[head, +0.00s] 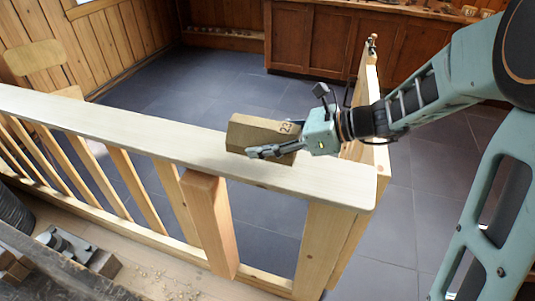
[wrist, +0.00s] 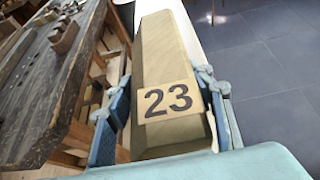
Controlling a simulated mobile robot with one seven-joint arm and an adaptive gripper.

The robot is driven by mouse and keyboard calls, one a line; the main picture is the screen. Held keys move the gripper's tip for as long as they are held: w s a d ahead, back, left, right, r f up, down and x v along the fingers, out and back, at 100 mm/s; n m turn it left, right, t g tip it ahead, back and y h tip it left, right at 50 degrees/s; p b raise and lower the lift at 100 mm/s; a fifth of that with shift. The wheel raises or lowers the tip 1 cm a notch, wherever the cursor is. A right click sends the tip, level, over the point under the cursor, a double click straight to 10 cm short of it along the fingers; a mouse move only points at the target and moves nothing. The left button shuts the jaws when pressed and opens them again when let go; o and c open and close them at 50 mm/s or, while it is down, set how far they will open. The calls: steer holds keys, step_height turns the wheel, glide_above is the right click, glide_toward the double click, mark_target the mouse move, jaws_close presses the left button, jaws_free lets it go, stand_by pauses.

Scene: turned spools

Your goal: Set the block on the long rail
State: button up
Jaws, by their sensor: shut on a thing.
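The block (head: 250,134) is a tan wooden piece with sloped edges and the number 23 on its end. The long rail (head: 110,122) is a pale, flat wooden top running from the left edge to the right end post. My gripper (head: 272,152) is shut on the block near the rail's right end. The block is over the rail top; I cannot tell whether its underside touches. In the wrist view the block (wrist: 163,60) lies lengthwise between the two fingers (wrist: 162,110). The rail shows only as a pale strip (wrist: 204,25) beyond it.
Balusters (head: 130,185) and a thicker post (head: 208,220) stand under the rail. A short gate-like section (head: 372,110) meets the rail's right end. A dark workbench (wrist: 50,80) with wooden pieces is at left in the wrist view. The rail is bare left of the block.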

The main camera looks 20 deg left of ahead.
steer(key=f+b, duration=0.1)
steer(key=w+f+b, duration=0.1)
steer(key=f, duration=0.1)
steer(key=shift+d+f+b, duration=0.1)
steer(key=shift+f+b, duration=0.05)
steer(key=shift+b, duration=0.2)
steer(key=shift+s+f+b, duration=0.1)
steer(key=shift+f+b, duration=0.2)
steer(key=shift+f, duration=0.05)
steer(key=shift+f, duration=0.15)
steer(key=o, duration=1.4)
steer(key=shift+d+r, duration=0.2)
steer(key=shift+r, duration=0.1)
steer(key=p+v, duration=0.1)
steer(key=v, duration=1)
steer(key=shift+d+r+p, duration=0.1)
steer(key=shift+d+p, duration=0.2)
